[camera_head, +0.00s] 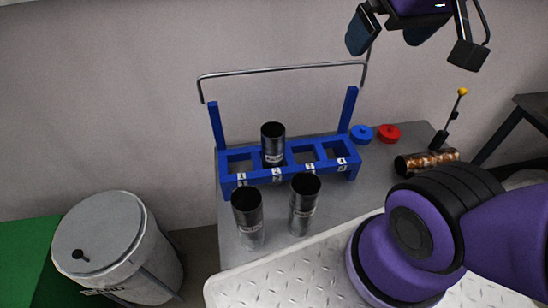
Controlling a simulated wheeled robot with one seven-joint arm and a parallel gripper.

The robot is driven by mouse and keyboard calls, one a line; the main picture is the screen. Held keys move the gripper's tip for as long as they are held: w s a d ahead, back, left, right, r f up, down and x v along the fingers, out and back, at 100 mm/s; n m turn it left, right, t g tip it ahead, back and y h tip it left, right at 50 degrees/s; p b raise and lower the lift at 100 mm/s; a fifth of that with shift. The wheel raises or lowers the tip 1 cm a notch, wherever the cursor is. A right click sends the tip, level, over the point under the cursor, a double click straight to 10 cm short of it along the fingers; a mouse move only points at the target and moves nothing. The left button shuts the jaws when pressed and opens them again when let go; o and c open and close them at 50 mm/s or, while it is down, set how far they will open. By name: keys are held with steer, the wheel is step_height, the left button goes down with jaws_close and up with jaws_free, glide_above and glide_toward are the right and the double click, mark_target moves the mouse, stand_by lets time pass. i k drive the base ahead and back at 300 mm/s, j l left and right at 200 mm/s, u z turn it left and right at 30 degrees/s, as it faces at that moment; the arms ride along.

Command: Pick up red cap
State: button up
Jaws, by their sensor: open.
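The red cap (389,133) lies flat on the grey table, near its back edge, just right of a blue cap (361,134). Nothing covers the red cap in the head view. My gripper (414,45) is at the top right of the picture, partly cut off by the upper edge. Its fingers are spread apart and I see nothing between them. It appears raised above the table, apart from the red cap.
A blue rack (290,174) with numbered slots and a metal handle holds one black tube (273,144). Two more tubes (248,217) stand in front. A copper-coloured cylinder (426,162) and a yellow-knobbed lever (452,118) are right of the caps. A lidded bin (110,245) stands left.

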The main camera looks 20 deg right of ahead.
mark_target(388, 135)
steer(key=k, duration=0.2)
steer(key=k+l, duration=0.3)
steer(key=l, duration=0.15)
steer(key=k+l, duration=0.3)
steer(key=l, duration=1.3)
steer(key=i+l, duration=0.65)
steer(key=i, duration=0.1)
